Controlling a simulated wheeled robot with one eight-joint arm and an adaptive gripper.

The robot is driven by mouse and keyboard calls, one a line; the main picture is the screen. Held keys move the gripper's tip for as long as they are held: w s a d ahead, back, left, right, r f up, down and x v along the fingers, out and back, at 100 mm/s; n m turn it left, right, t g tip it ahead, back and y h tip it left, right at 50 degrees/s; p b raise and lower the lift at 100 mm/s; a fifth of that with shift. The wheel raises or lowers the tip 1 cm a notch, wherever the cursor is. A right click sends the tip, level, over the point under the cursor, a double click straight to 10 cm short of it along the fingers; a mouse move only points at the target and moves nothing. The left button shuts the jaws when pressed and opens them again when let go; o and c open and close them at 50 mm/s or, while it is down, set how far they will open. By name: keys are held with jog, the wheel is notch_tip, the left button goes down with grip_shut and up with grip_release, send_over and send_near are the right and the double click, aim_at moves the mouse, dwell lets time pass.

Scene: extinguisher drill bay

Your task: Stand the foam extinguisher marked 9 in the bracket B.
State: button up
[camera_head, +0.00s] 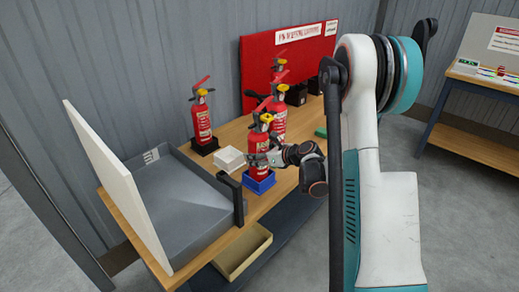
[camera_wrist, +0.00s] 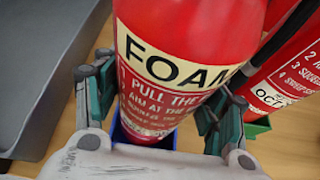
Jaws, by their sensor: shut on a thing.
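My gripper (camera_head: 268,160) is shut on a red extinguisher (camera_head: 257,147) with a yellow collar and red lever. Its cream label reads FOAM in the wrist view (camera_wrist: 175,70), where my gripper's fingers (camera_wrist: 158,105) lie on either side of the body. The extinguisher is upright, its base at a blue bracket (camera_head: 260,186) on the bench. Blue also shows around its foot in the wrist view (camera_wrist: 127,135). I cannot tell whether the base rests on the bracket's floor. No 9 or letter B is readable.
Another red extinguisher (camera_head: 279,120) stands close behind, and one (camera_head: 202,122) stands in a black bracket (camera_head: 204,146) at the left. An empty-looking white bracket (camera_head: 229,159) sits between. A grey tray (camera_head: 185,205) with a white panel (camera_head: 115,180) fills the bench's left end. A red board (camera_head: 255,65) stands behind.

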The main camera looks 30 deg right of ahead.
aim_at(259, 142)
jog(key=shift+r+p, duration=1.45)
jog(key=shift+r, duration=1.35)
